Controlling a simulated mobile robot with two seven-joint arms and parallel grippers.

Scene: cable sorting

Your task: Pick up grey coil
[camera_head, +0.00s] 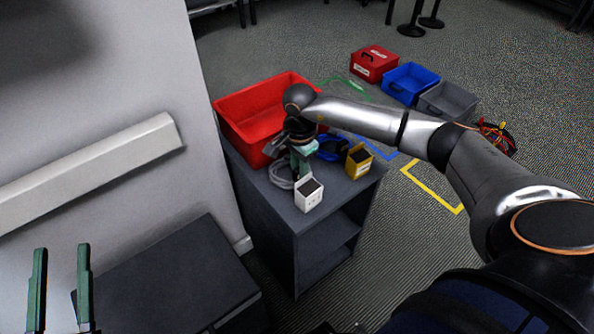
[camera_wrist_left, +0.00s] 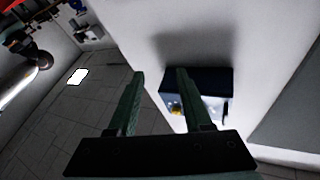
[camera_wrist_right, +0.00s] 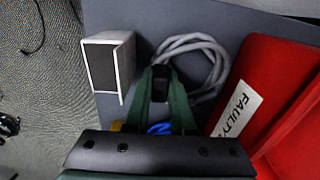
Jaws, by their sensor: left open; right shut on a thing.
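The grey coil (camera_head: 281,178) lies on the dark table, next to a white box. In the right wrist view the grey coil (camera_wrist_right: 212,62) shows as several pale loops beyond my fingertips. My right gripper (camera_head: 302,158) points down at the coil. In its wrist view, my right gripper (camera_wrist_right: 162,80) is shut on a dark part at the near end of the coil, and the fingers partly hide it. My left gripper (camera_head: 62,252) is open and empty at the lower left, far from the table; its wrist view (camera_wrist_left: 160,76) shows nothing between the fingers.
On the dark table (camera_head: 275,215) stand a red bin (camera_head: 232,122), a white box (camera_head: 309,193), a yellow box (camera_head: 358,160) and a blue cable (camera_head: 330,152). Red (camera_head: 374,63), blue (camera_head: 411,82) and grey (camera_head: 447,102) bins stand on the floor. A wall (camera_head: 100,200) is at left.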

